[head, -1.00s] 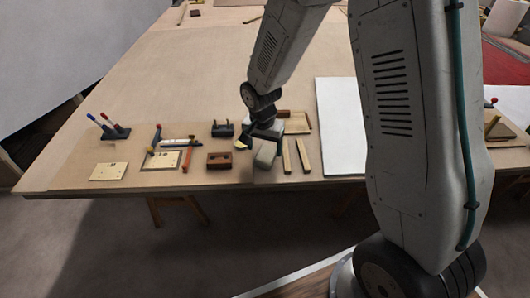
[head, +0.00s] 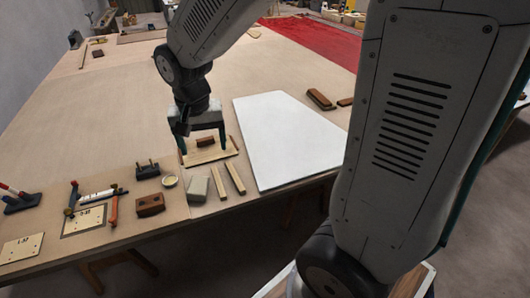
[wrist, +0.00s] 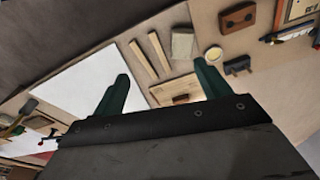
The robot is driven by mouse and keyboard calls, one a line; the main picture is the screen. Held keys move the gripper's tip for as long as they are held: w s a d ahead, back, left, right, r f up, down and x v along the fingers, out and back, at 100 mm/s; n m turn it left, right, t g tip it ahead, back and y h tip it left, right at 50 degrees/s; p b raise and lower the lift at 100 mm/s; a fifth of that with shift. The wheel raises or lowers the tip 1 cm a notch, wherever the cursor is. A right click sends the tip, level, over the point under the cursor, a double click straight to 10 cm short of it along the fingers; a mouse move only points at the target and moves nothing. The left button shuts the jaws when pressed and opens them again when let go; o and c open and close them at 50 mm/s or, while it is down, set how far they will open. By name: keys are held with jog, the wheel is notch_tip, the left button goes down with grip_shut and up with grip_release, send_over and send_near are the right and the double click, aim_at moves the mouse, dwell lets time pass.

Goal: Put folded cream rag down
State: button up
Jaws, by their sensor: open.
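The folded cream rag (head: 197,188) lies on the workbench near its front edge, just left of two wooden strips. It also shows in the wrist view (wrist: 183,45) as a pale grey-cream block. My gripper (head: 204,148) is open and empty, raised above a wooden board (head: 201,156) with a brown block on it, behind the rag. In the wrist view the two green fingers (wrist: 160,88) are spread wide with nothing between them.
Two wooden strips (head: 228,180) lie right of the rag, then a large white panel (head: 285,140). Left of the rag are a small round tin (head: 170,181), a brown block with holes (head: 150,205) and a dark holder (head: 147,170). The bench behind is mostly clear.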

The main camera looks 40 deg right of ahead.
jog(key=s+d+r+n, duration=0.1)
jog(key=s+r+n, duration=0.2)
jog(key=s, duration=0.7)
jog(key=s+d+r+n, duration=0.1)
jog(key=s+r, duration=0.4)
jog(key=s, duration=0.6)
jog(key=shift+d+r+n+y, duration=0.15)
jog(key=shift+r+n+y, duration=0.2)
jog(key=shift+n, duration=0.55)
jog(key=shift+s+f, duration=0.1)
